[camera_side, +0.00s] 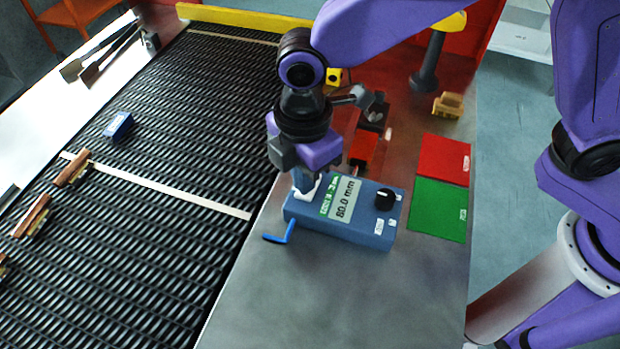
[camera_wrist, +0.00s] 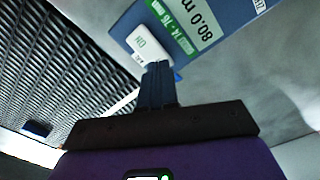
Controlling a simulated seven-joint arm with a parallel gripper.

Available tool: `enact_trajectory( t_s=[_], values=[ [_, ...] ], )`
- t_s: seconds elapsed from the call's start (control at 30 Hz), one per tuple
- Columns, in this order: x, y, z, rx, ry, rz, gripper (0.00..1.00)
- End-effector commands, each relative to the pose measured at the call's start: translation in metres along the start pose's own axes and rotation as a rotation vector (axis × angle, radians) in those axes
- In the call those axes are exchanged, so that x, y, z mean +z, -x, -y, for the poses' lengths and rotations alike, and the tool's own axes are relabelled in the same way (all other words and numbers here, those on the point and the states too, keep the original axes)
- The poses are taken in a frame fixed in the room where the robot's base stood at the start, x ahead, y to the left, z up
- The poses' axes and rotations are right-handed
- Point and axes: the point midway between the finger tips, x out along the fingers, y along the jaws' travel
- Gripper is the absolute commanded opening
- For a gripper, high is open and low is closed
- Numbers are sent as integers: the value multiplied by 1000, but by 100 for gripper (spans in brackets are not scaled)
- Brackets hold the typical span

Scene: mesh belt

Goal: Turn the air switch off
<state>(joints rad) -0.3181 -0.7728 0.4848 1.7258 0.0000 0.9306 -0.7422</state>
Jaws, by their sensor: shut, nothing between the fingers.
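The air switch (camera_wrist: 147,42) shows in the wrist view as a white plate marked "ON" at the left end of a blue-grey control box (camera_wrist: 220,12). In the side view the box (camera_side: 345,235) stands on the grey table, with a display reading 80.0 mm, a green label and a black knob (camera_side: 385,199). My gripper (camera_wrist: 158,68) is shut and empty, its fingertips close against the switch's near edge. I cannot tell whether they touch. In the side view my gripper (camera_side: 304,186) points down at the box's left end and hides much of the switch.
A blue crank handle (camera_side: 282,236) sticks out at the box's front left. A black mesh belt (camera_side: 170,210) runs along the left, carrying a blue block (camera_side: 118,126) and brown pieces. Red (camera_side: 445,158) and green (camera_side: 438,210) pads lie right. The front table is clear.

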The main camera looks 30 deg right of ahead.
Motion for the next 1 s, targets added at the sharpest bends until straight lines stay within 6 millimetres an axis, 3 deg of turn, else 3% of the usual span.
enact_trajectory(
  t_s=[1.0],
  values=[
    [0, -13, 0, -1, 0, 1, 0]
  ],
)
